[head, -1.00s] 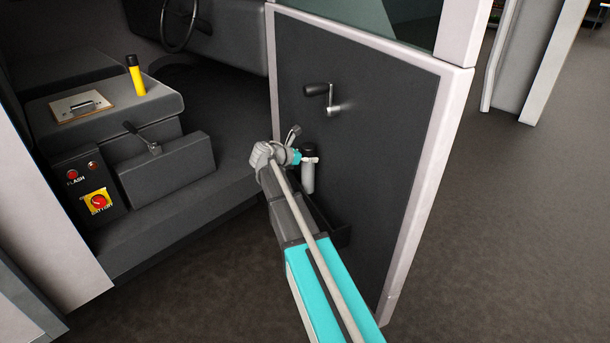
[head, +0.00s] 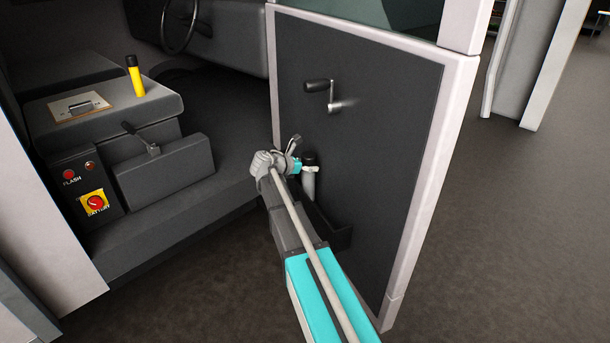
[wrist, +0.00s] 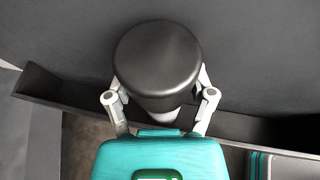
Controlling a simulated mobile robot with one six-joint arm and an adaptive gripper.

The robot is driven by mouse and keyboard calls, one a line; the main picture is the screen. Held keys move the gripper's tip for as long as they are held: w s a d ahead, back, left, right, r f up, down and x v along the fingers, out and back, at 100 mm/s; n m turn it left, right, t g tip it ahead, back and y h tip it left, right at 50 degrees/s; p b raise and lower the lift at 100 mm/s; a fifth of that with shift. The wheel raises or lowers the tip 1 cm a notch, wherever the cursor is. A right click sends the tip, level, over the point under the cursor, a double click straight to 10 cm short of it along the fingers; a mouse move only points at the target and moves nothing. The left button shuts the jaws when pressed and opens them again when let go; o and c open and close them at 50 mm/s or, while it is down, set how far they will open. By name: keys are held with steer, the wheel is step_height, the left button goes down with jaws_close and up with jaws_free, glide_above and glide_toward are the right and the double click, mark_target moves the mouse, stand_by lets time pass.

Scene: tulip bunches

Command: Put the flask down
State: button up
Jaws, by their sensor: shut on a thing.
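The flask is pale grey with a black cap (head: 309,159) and stands upright beside the inner face of the open door. My gripper (head: 308,170) is shut around its upper body, just below the cap. In the wrist view the round black cap (wrist: 157,58) fills the upper middle, with a gripper finger on each side. The dark door pocket (head: 335,238) lies low on the door, and the flask's lower end is at or just above its opening. I cannot tell whether the base touches the pocket. The pocket rim also shows in the wrist view (wrist: 70,107).
A door handle crank (head: 325,92) sticks out above the flask. To the left are the cab seat base (head: 150,107) with a yellow flask (head: 136,78) and clipboard (head: 80,106), a lever box (head: 165,168) and a switch panel (head: 88,190). Floor is clear at right.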

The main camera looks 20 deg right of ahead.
steer(key=shift+f+b, duration=0.35)
steer(key=shift+f, duration=0.45)
steer(key=o, duration=1.3)
steer(key=shift+c, duration=0.2)
steer(key=p+v, duration=0.4)
steer(key=v, duration=0.8)
steer(key=shift+p, duration=0.3)
